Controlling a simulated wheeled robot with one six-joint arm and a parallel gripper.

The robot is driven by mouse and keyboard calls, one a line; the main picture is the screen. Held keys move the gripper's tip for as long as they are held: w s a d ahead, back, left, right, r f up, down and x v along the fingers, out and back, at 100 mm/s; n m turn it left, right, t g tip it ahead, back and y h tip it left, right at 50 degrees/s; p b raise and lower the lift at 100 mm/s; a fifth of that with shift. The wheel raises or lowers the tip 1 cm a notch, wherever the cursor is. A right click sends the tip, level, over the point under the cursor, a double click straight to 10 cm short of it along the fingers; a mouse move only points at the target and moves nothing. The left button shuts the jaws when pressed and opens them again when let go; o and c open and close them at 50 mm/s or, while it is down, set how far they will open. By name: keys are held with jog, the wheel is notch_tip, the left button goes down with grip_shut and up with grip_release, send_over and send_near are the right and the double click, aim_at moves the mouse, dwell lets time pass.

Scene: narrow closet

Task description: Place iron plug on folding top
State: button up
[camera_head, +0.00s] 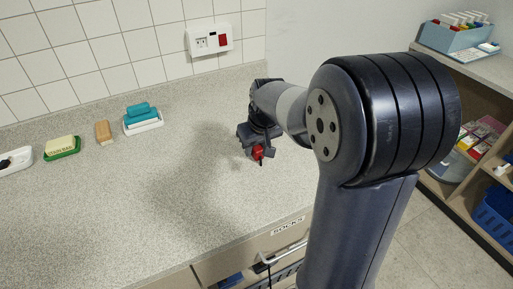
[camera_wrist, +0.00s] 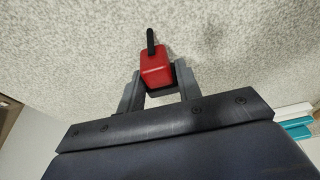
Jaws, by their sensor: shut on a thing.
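The iron plug (camera_head: 258,153) is a small red block with a black cord stub. It also shows in the wrist view (camera_wrist: 155,65), held between the fingertips with the black stub pointing away. My gripper (camera_head: 257,148) is shut on it, over the right part of the speckled countertop (camera_head: 110,215), which I take to be the folding top. In the wrist view my gripper (camera_wrist: 158,88) has the speckled surface behind the plug. I cannot tell whether the plug touches the surface.
On the counter's left stand a teal soap on a white dish (camera_head: 142,125), a tan bar (camera_head: 104,133), a yellow soap on a green dish (camera_head: 62,148) and a white dish (camera_head: 15,161). A wall socket panel (camera_head: 210,40) is behind. A drawer labelled SOCKS (camera_head: 287,226) is below. Shelves (camera_head: 470,180) stand right.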

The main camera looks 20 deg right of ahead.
jog(key=shift+f, duration=0.25)
jog(key=shift+f, duration=0.2)
jog(key=o, duration=1)
jog(key=shift+o, duration=0.2)
jog(key=shift+r, duration=0.6)
jog(key=v, duration=1.1)
jog(key=shift+p, duration=0.4)
jog(key=shift+s+r, duration=0.1)
